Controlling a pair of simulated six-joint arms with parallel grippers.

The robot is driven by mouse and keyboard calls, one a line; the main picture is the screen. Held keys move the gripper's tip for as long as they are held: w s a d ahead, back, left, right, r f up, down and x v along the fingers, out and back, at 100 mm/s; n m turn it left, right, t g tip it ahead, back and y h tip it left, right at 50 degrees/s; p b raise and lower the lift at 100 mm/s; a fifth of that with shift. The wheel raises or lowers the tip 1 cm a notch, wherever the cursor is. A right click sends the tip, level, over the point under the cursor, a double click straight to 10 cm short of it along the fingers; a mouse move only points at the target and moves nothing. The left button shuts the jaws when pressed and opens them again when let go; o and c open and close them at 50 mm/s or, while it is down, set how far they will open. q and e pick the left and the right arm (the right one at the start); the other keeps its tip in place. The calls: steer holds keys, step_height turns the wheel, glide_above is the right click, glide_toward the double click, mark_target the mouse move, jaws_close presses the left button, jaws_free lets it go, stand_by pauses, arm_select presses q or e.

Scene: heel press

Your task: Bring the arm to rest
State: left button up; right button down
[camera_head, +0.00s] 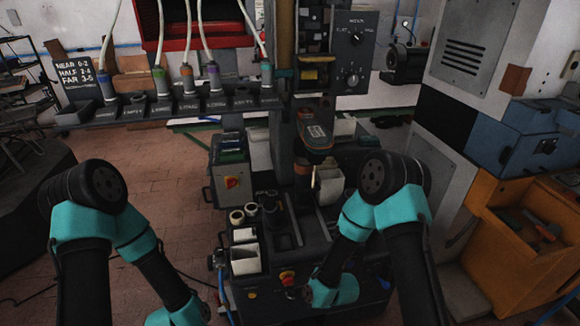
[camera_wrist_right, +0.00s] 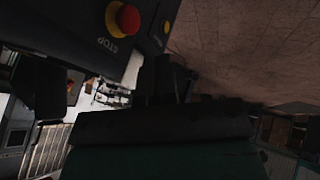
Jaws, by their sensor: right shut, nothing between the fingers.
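My right arm bends down from the right in the head view, its teal wrist low at the front of the dark press machine (camera_head: 305,215). My right gripper (camera_wrist_right: 163,80) is dark and hard to make out in the right wrist view. It is shut, with nothing seen between its fingers. A red stop button on a yellow base (camera_wrist_right: 124,17) is on the panel just beyond it, apart from the fingers; the button also shows in the head view (camera_head: 287,278). My left arm hangs at the left and runs out of the bottom edge, so its gripper is out of frame.
A rack (camera_head: 180,108) with several colour-banded, hose-fed tools spans the back left. Small cups (camera_head: 237,217) and a white bin (camera_head: 244,260) sit at the machine's front left. An orange cabinet (camera_head: 515,255) stands at right. The brick floor (camera_head: 165,180) at left is open.

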steer(key=s+d+m+g+h, duration=0.1)
steer(key=s+d+m+g, duration=0.3)
steer(key=s+d+m, duration=0.9)
steer(key=s+m, duration=0.2)
steer(key=m, duration=0.5)
steer(key=shift+d+h, duration=0.25)
steer(key=shift+h, duration=0.05)
